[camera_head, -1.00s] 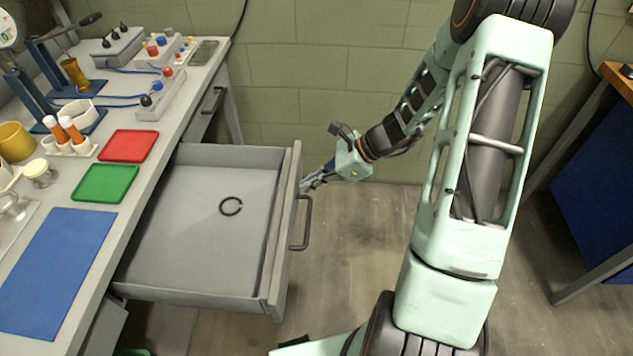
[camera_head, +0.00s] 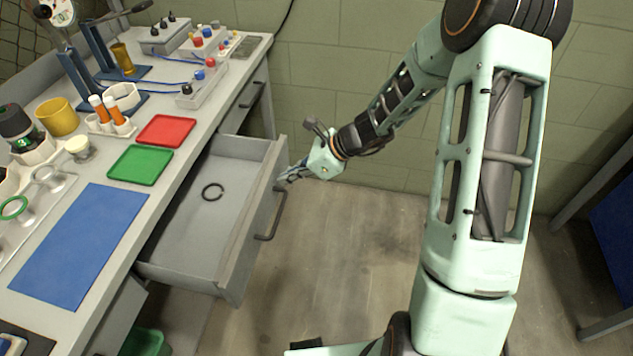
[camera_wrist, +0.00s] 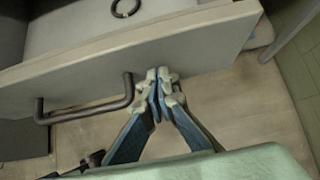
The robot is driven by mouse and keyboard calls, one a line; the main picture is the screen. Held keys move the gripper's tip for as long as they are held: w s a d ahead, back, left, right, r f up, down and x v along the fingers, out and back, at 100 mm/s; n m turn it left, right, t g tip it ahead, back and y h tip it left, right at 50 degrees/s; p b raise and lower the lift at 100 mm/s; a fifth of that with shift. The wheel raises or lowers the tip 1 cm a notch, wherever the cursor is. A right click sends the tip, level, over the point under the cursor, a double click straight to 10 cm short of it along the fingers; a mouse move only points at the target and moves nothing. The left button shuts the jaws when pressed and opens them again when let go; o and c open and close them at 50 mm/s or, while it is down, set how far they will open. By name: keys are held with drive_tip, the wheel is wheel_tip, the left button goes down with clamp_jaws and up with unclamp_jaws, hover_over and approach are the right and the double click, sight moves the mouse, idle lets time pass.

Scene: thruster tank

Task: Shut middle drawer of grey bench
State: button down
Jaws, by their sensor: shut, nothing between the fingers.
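The middle drawer (camera_head: 215,215) of the grey bench (camera_head: 120,226) stands partly open, with a dark ring (camera_head: 213,191) lying inside it. Its front carries a dark bar handle (camera_head: 273,222), which also shows in the wrist view (camera_wrist: 88,112). My gripper (camera_head: 284,178) is shut and empty at the outer face of the drawer front, near its far end. In the wrist view my gripper (camera_wrist: 160,76) has its fingertips together at the drawer front (camera_wrist: 130,75), beside one end of the handle and not around it. The fingertips appear to touch the front.
The bench top holds a red tray (camera_head: 167,130), a green tray (camera_head: 140,165), a blue mat (camera_head: 82,245) and a yellow cup (camera_head: 57,117). Another closed drawer handle (camera_head: 252,95) is farther along. The floor (camera_head: 345,245) right of the drawer is clear.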

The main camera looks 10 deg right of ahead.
drive_tip(key=p, duration=0.2)
hover_over(215, 180)
drive_tip(key=shift+d, duration=0.15)
drive_tip(key=shift+r, duration=0.1)
drive_tip(key=shift+a+r, duration=0.1)
drive_tip(key=shift+a, duration=0.15)
drive_tip(key=shift+d, duration=0.1)
